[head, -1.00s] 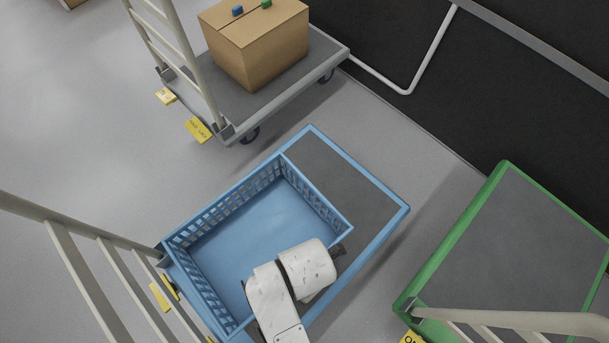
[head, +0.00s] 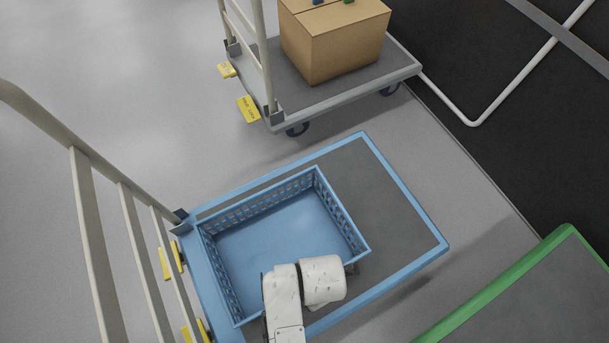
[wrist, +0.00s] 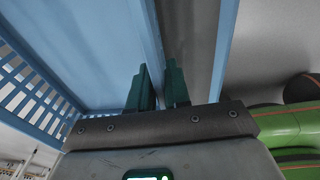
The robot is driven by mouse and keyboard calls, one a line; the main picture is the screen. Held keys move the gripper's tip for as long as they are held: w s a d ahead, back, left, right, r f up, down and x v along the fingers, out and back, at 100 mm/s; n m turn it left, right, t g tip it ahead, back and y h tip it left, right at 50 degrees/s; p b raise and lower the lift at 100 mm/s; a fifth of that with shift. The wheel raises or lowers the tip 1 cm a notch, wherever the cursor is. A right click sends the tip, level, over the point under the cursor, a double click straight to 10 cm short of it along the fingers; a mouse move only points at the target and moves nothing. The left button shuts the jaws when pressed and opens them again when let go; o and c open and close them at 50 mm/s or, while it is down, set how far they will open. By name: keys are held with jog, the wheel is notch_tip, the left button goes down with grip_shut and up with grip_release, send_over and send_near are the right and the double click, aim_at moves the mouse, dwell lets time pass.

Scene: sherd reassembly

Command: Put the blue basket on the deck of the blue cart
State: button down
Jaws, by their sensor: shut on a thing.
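The blue basket (head: 290,235) is an empty, open box with latticed walls. It is upright above the dark grey deck of the blue cart (head: 395,220), towards the handle end, with bare deck to its right. I cannot tell whether its bottom touches the deck. My gripper is shut on the basket's right wall near the front corner; the white wrist mostly hides it in the head view. In the wrist view the green fingers of my gripper (wrist: 160,85) stand either side of the basket's rim, and the basket's lattice (wrist: 30,95) shows at left.
The blue cart's pale handle (head: 85,150) rises at left. A grey cart (head: 345,95) with a cardboard box (head: 335,45) stands behind. A green-edged cart (head: 500,295) is close at lower right. Grey floor lies between the carts.

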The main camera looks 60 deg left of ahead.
jog(key=shift+f, duration=0.2)
jog(key=c, duration=1.1)
grip_release()
jog(key=r+p, duration=0.2)
jog(key=r, duration=0.2)
jog(key=w+r+p, duration=0.1)
jog(key=r+p, duration=0.1)
jog(key=r, duration=0.2)
jog(key=d+r+p, duration=0.1)
jog(key=r+p, duration=0.1)
jog(key=r, duration=0.2)
jog(key=shift+w, duration=0.15)
